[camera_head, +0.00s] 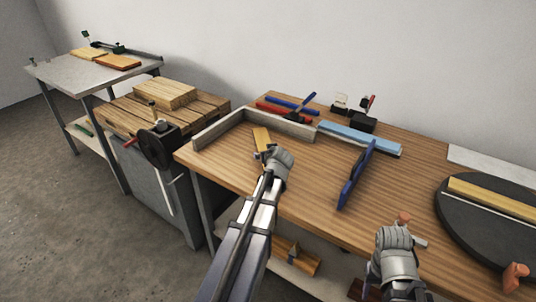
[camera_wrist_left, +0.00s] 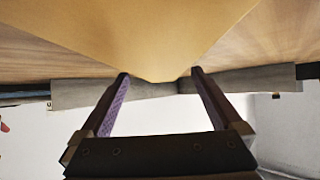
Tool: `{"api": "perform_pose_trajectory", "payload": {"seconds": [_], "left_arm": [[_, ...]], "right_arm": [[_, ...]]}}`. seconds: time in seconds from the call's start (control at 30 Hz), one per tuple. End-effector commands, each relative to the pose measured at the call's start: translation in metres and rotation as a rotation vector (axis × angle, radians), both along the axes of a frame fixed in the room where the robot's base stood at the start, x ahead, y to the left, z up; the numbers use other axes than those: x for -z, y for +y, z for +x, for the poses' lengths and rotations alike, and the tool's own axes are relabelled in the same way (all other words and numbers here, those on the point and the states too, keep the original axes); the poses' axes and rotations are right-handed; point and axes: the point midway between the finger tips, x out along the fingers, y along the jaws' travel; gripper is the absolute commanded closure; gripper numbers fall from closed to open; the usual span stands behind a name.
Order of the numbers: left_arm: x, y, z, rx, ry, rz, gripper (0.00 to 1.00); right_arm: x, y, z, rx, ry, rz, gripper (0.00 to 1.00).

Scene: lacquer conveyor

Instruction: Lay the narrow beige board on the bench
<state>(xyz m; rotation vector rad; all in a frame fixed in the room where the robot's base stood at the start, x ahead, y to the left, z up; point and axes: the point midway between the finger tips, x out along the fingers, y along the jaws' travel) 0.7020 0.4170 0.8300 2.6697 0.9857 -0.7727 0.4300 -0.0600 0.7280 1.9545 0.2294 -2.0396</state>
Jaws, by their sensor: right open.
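A narrow beige board (camera_head: 261,138) shows just past my left gripper (camera_head: 268,154), over the left part of the wooden bench (camera_head: 318,183), inside a grey corner fence (camera_head: 232,124). In the left wrist view the beige board (camera_wrist_left: 155,35) fills the top middle, its far end near the fence. My left gripper's fingers (camera_wrist_left: 160,74) stand apart on either side of that end; I see no clear grip on it. Another long narrow beige board (camera_head: 495,197) lies on the round black turntable (camera_head: 455,222) at the right. My right gripper (camera_head: 400,229) is open near the bench's front edge.
A blue upright piece (camera_head: 356,178) and a light blue block (camera_head: 360,137) stand on the bench. Red and blue tools (camera_head: 285,108) lie behind the fence. A wooden workbench with a vise (camera_head: 158,144) is at left.

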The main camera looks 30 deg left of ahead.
Motion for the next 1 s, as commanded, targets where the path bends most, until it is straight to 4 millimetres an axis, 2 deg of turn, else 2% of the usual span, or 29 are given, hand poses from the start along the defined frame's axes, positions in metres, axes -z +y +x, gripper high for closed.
{"api": "perform_pose_trajectory", "payload": {"seconds": [0.27, 0.47, 0.7, 1.0], "left_arm": [[-0.003, 0.0, 0.0, 0.0, 0.0, 0.0, 0.0], [-0.022, -0.016, -0.022, 0.001, 0.0, 0.0, 0.0], [-0.049, -0.044, -0.053, 0.002, 0.0, 0.0, 0.0], [-0.065, -0.064, -0.075, 0.001, 0.0, 0.0, 0.0]], "right_arm": [[-0.003, 0.0, 0.0, 0.0, 0.0, 0.0, 0.5], [-0.022, 0.0, 0.0, 0.0, 0.0, 0.0, 0.5], [-0.049, 0.0, 0.0, 0.0, 0.0, 0.0, 0.5], [-0.065, 0.0, 0.0, 0.0, 0.0, 0.0, 0.5]]}}
